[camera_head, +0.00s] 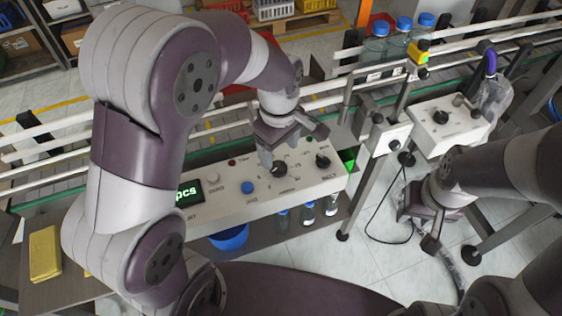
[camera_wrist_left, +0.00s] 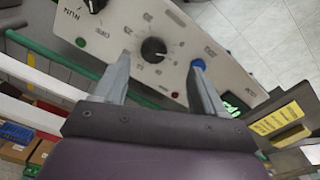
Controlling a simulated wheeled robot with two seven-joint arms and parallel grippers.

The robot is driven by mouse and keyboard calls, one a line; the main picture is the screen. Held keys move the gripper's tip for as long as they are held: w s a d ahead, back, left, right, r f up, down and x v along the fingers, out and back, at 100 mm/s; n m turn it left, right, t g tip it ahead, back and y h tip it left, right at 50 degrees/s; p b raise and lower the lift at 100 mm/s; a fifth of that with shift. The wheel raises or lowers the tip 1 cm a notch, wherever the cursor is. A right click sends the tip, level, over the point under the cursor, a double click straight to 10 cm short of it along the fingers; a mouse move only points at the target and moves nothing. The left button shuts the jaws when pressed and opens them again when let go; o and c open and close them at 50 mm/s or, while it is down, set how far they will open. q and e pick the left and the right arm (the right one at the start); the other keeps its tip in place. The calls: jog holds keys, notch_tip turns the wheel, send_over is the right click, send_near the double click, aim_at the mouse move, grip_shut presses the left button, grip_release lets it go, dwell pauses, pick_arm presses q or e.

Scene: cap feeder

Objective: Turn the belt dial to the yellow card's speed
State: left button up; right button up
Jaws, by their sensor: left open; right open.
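The belt dial appears to be the black round knob (camera_head: 280,168) on the white control panel (camera_head: 225,204), with a ring of marks around it. In the left wrist view the dial (camera_wrist_left: 153,50) has a pale pointer line and lies beyond and between the fingertips, apart from them. My left gripper (camera_head: 288,149) is open just above the panel; its two fingers also show in the left wrist view (camera_wrist_left: 162,74). My right gripper (camera_head: 418,228) is open and empty, low over the floor at the right.
Blue-capped bottles (camera_head: 376,45) stand on the conveyor behind.

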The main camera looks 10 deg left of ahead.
aim_at(279, 167)
pick_arm(q)
jog(key=f, duration=0.2)
jog(key=w+f, duration=0.1)
jog(key=f, duration=0.4)
jog(key=shift+w+a+f, duration=0.2)
jog(key=shift+a+f, duration=0.05)
jog(key=shift+a, duration=0.05)
jog(key=shift+s+f, duration=0.2)
jog(key=shift+d, duration=0.1)
pick_arm(e)
jog(key=shift+w+a+r, duration=0.1)
jog(key=shift+w+a, duration=0.05)
jog(key=shift+w, duration=0.35)
pick_arm(q)
jog(key=shift+w, duration=0.15)
pick_arm(e)
jog(key=shift+w, duration=0.1)
pick_arm(q)
jog(key=c, duration=1.1)
jog(key=shift+o, duration=0.2)
pick_arm(e)
jog(key=shift+a, duration=0.1)
pick_arm(q)
jog(key=shift+p, duration=0.3)
pick_arm(e)
jog(key=shift+r, duration=0.1)
